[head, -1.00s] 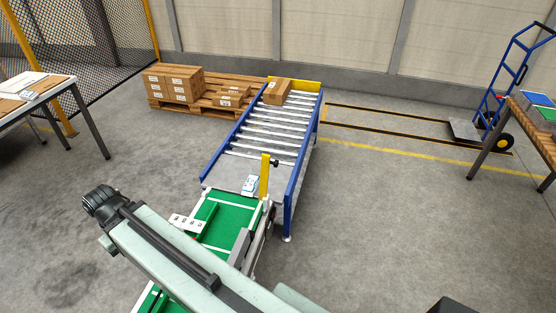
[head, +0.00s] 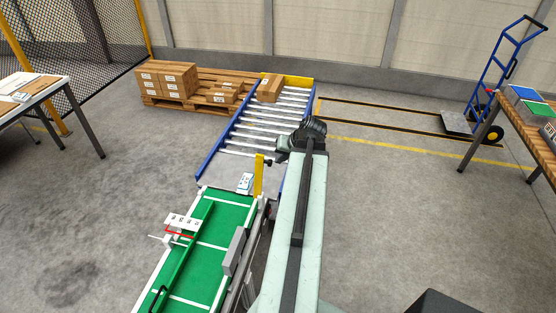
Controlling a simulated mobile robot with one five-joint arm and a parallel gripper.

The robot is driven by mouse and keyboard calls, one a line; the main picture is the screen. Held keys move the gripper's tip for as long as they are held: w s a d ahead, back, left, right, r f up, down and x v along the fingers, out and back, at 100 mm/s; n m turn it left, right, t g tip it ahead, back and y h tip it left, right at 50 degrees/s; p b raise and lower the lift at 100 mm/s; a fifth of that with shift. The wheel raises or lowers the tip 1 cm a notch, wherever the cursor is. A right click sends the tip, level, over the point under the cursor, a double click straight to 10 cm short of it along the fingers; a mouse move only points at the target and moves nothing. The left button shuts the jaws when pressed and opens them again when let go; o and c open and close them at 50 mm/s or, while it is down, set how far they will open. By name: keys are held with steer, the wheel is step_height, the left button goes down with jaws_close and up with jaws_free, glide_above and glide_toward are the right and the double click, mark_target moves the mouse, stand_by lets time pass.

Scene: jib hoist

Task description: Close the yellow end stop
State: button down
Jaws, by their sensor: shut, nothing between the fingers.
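A yellow upright bar (head: 259,176) stands at the right side of the joint between the green belt and the roller conveyor, with a dark knob at its right. A yellow plate (head: 300,81) crosses the far end of the rollers. I cannot tell for certain which of the two is the end stop; the upright bar points up, not across the belt. My arm's pale link reaches up just right of the bar and hides part of the conveyor's right side. My gripper is not in view.
A small white-blue box (head: 245,182) lies near the bar. A carton (head: 270,88) sits at the far end of the roller conveyor (head: 262,125).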

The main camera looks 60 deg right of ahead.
steer(key=s+d+r+m+h, duration=0.1)
steer(key=s+d, duration=0.3)
steer(key=s, duration=0.2)
steer(key=w+f+b, duration=0.8)
steer(key=w, duration=0.2)
steer(key=shift+d, duration=0.3)
steer(key=shift+f, duration=0.1)
